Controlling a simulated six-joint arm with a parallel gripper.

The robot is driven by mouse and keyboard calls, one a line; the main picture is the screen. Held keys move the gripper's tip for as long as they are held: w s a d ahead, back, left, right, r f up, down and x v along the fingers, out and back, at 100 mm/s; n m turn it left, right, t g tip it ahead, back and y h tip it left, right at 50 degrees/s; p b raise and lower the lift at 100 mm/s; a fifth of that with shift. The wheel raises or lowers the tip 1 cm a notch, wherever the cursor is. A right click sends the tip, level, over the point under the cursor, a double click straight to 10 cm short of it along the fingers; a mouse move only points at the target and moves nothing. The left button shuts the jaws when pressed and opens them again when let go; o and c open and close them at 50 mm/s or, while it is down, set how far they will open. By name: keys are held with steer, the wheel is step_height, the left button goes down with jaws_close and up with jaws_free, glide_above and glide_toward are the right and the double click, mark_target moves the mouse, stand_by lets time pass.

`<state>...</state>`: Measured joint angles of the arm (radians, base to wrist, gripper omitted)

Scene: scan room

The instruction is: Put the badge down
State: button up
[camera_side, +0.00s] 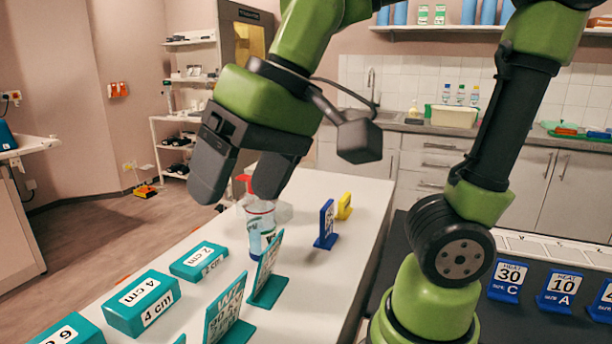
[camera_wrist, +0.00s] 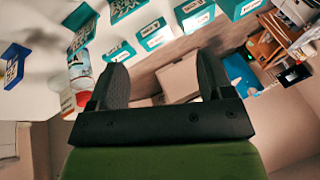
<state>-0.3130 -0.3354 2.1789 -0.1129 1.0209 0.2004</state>
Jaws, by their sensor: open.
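My gripper (camera_side: 238,186) is open, with nothing between its fingers, above the left edge of the white table near the bottle. In the wrist view the gripper (camera_wrist: 162,70) also shows two spread, empty fingers. Badge-like upright signs stand on the table: a blue one (camera_side: 326,225), a yellow one (camera_side: 344,206) behind it, and teal ones (camera_side: 268,268) in front. In the wrist view a blue sign (camera_wrist: 13,65) and a teal sign (camera_wrist: 82,36) stand on the table. I cannot tell which one is the badge.
A clear bottle (camera_side: 260,225) with a red top stands just below the gripper. Teal blocks marked 2 cm (camera_side: 199,261) and 4 cm (camera_side: 142,303) lie along the left edge. Blue signs (camera_side: 507,280) stand on a dark surface at right. The table (camera_side: 335,265) has free room around the blue sign.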

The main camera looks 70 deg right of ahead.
steer(key=s+d+f+m+t+h, duration=0.1)
steer(key=s+d+t, duration=0.1)
steer(key=s+d, duration=0.3)
steer(key=shift+d+t, duration=0.35)
steer(key=shift+t, duration=0.05)
stand_by(0.8)
